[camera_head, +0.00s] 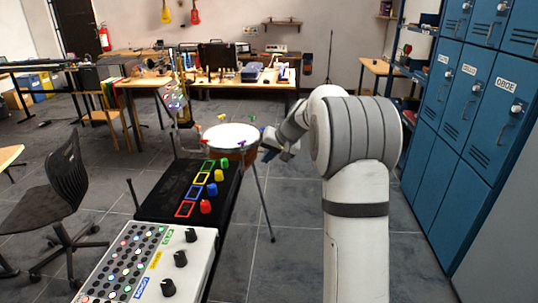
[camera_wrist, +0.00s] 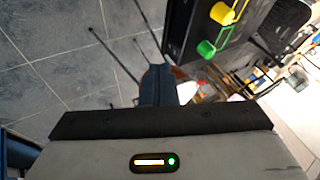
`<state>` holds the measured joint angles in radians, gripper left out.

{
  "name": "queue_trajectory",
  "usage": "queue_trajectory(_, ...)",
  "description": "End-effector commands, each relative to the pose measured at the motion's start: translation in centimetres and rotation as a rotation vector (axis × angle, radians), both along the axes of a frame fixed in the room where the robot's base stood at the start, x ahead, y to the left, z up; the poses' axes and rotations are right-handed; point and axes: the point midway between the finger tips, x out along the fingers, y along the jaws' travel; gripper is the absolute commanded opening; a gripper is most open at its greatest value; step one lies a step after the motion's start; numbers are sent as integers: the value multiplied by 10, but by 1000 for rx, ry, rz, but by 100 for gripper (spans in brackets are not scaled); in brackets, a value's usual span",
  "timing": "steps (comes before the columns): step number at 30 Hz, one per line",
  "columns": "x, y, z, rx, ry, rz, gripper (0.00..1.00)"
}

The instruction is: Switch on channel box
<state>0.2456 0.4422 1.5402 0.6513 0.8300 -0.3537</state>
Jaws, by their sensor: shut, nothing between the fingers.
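A black box (camera_head: 160,205) stands left of my arm, with red (camera_head: 206,207), blue (camera_head: 212,189), yellow (camera_head: 219,176) and green (camera_head: 224,163) knobs, each beside an outlined square of its colour. In front of it is a white panel (camera_head: 201,254) with rows of small lights and three black knobs (camera_head: 180,258). No label shows clearly which is the channel box. My gripper (camera_head: 270,150) is beyond and right of the black box, touching neither. In the wrist view my gripper (camera_wrist: 158,85) is shut and empty; the green knob (camera_wrist: 206,48) and yellow knob (camera_wrist: 222,13) show at upper right.
A drum (camera_head: 232,136) on thin stand legs is just behind the black box, close to my gripper. A black chair (camera_head: 70,190) is at the left. Blue lockers (camera_head: 465,90) line the right side. Tiled floor lies open between the drum stand and the lockers.

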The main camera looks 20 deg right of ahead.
Motion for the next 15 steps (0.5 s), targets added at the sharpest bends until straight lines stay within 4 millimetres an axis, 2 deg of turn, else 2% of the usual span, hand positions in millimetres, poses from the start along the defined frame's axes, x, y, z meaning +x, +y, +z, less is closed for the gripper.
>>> queue_trajectory(3, -55, 26, 16, -54, 47, 40, 0)
queue_trajectory(7, -130, 50, 22, -131, 111, 84, 0)
queue_trajectory(11, -207, 65, 19, -214, 170, 126, 0)
queue_trajectory(12, -231, 68, 16, -241, 185, 138, 0)
queue_trajectory(15, -286, 72, 7, -305, 220, 164, 0)
